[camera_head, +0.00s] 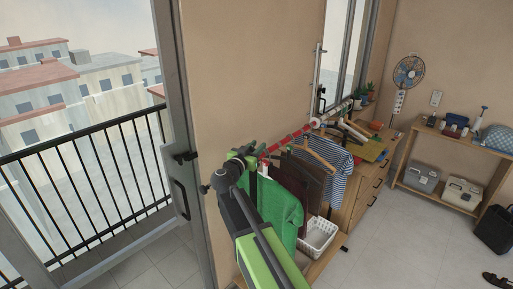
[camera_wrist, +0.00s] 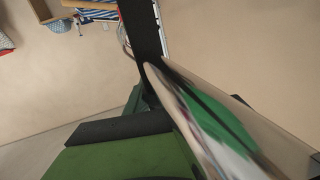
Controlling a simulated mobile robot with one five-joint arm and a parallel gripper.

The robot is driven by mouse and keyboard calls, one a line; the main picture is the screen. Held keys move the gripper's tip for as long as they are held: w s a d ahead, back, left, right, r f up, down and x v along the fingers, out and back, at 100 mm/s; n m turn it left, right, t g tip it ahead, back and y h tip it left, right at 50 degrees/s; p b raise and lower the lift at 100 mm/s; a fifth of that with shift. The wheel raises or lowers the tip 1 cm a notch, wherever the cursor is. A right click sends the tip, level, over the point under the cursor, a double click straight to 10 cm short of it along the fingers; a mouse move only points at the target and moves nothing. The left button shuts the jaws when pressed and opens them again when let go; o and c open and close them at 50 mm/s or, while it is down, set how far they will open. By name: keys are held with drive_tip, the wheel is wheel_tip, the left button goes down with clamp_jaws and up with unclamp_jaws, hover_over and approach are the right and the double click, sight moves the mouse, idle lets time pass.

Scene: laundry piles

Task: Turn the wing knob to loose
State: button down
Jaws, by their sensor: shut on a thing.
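My gripper (camera_head: 248,157) is at the near end of the clothes rail (camera_head: 287,139), beside the wall. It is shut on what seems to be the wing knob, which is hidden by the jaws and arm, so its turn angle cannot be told. In the wrist view a dark finger (camera_wrist: 142,35) reaches up the middle. A shiny, reflective bar (camera_wrist: 215,115) runs diagonally beside it, close to the jaws.
A green garment (camera_head: 281,208), a brown one (camera_head: 302,182) and a striped shirt (camera_head: 333,165) hang close beside my arm. A white basket (camera_head: 318,238) stands below. A balcony door frame (camera_head: 183,125) is at left.

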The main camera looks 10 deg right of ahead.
drive_tip(key=c, duration=1.1)
unclamp_jaws()
drive_tip(key=shift+s+a, duration=0.1)
drive_tip(key=v, duration=1.7)
drive_tip(key=shift+s, duration=0.15)
drive_tip(key=shift+a, duration=0.15)
